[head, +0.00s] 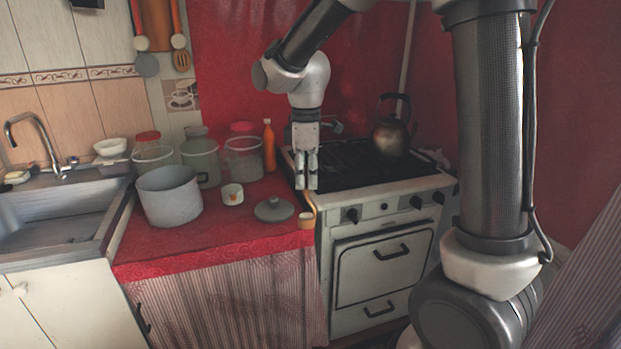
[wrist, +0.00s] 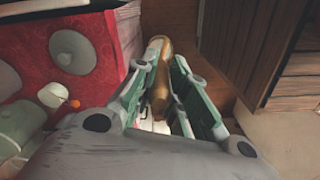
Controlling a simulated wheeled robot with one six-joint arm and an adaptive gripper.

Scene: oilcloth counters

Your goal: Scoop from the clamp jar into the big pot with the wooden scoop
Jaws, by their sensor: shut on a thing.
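My gripper (head: 306,186) points down at the counter's right edge, beside the stove. It is shut on the wooden scoop (head: 306,219), whose rounded end hangs below the fingers. In the wrist view the scoop (wrist: 158,82) lies between the green-grey fingers (wrist: 168,85). The big pot (head: 170,200), grey and open, stands on the red counter left of my gripper. A greenish glass jar (head: 201,162), which looks like the clamp jar, stands behind the pot to its right. I cannot make out its clamp or contents. Both are well apart from the scoop.
Two more jars (head: 153,160) (head: 243,160), an orange bottle (head: 269,146) and a small cup (head: 232,194) share the counter. A grey lid (head: 274,209) lies flat near the scoop. The stove (head: 385,245) with a kettle (head: 391,138) stands right, the sink (head: 60,220) left.

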